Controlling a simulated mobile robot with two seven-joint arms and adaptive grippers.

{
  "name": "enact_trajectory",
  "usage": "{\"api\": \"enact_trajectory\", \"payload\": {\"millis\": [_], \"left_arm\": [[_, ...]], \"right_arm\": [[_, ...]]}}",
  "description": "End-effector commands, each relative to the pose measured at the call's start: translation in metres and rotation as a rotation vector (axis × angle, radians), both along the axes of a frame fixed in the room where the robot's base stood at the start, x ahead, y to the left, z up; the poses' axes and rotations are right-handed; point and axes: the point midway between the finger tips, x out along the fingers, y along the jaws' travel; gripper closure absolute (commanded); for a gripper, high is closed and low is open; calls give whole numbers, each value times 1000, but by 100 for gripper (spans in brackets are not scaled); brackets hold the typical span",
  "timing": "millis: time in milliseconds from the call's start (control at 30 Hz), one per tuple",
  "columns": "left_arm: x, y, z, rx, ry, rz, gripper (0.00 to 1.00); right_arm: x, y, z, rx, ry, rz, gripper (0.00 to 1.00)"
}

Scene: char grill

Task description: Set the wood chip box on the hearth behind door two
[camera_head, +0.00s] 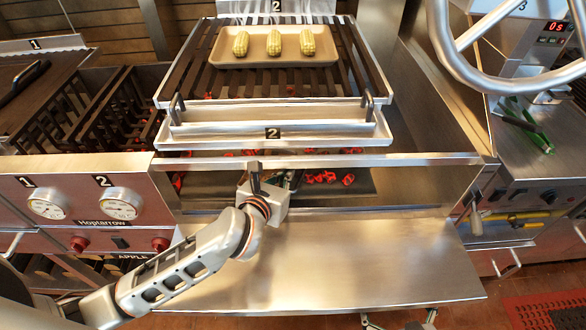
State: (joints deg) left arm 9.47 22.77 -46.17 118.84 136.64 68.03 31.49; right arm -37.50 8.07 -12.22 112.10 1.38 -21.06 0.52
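A wide steel door (350,262) is folded down flat in front of an open hearth (400,185) under the grate marked 2. Red glowing coals (328,178) lie on the hearth's dark floor. My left arm comes in from the lower left, and my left gripper (285,180) is at the hearth opening, pointing inward. Its fingers are mostly hidden behind its own body, so I cannot tell whether they hold anything. No wood chip box shows clearly. My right gripper is not in view.
Above the hearth, a tan tray (222,52) with three corn cobs sits on the grate (185,75). A steel trough (270,128) marked 2 hangs in front. Gauges (120,204) are at left. A large wheel (450,62) and green tongs (535,132) are at right.

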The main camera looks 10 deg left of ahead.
Motion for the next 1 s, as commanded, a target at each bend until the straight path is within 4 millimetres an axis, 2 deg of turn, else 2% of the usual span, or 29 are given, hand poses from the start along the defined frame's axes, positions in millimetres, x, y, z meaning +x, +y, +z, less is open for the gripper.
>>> {"api": "enact_trajectory", "payload": {"millis": [100,333,500,967,1000], "left_arm": [[17,-3,-7,1,-4,-1,100],[33,-6,-15,1,-4,-1,100],[51,-9,-30,1,-2,-1,100],[55,-11,-38,-1,-3,-1,100],[55,-10,-40,0,0,-1,95]], "right_arm": [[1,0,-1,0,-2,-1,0],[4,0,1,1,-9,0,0],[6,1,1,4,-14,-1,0],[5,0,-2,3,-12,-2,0],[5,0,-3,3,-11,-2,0]]}}
